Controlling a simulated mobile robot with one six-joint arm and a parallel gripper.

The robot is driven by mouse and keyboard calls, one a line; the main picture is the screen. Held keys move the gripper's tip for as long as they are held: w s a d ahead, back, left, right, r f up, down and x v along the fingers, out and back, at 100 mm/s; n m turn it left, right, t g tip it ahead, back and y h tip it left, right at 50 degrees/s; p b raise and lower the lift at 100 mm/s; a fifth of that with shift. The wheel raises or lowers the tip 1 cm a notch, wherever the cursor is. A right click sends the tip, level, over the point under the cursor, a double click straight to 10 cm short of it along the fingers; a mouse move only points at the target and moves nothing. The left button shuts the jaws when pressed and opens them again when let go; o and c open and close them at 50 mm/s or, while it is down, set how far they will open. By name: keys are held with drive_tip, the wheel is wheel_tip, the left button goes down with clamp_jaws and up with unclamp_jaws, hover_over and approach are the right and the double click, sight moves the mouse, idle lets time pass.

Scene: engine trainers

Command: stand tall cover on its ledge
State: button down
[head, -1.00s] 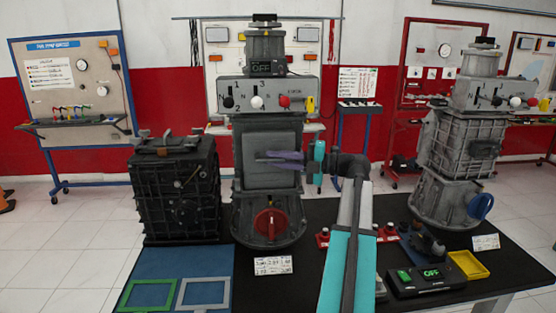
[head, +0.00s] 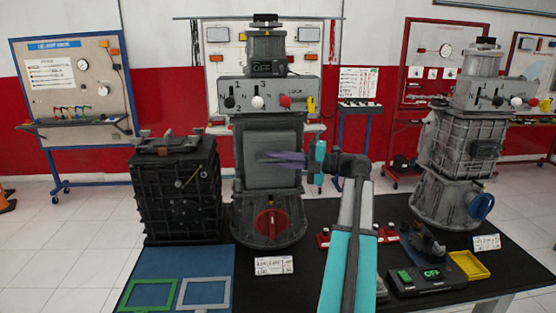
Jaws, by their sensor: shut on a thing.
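The tall cover (head: 270,180) appears as a grey, upright rectangular plate at the front of the middle engine trainer (head: 268,217). My gripper (head: 266,157) reaches in from the right, with its purple fingers across the middle of the plate, and is shut on it. The fingers hide part of the plate's face. I cannot tell whether the plate's lower edge touches the ledge below it, or whether a small gap is left behind the plate.
A black engine block (head: 176,205) stands close on the left, and a grey trainer (head: 455,165) on the right. Green (head: 150,294) and grey (head: 204,293) frames lie on a blue mat. A control box (head: 430,280) and yellow tray (head: 468,265) sit front right on the black table.

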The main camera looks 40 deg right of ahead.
idle(0.4)
drive_tip(key=c, duration=1.8)
unclamp_jaws()
drive_tip(key=shift+o, duration=0.2)
drive_tip(key=shift+s+d, duration=0.1)
drive_tip(key=b+v, duration=0.2)
drive_tip(key=v, duration=1.1)
drive_tip(key=shift+s+d, duration=0.15)
drive_tip(key=shift+s, duration=0.1)
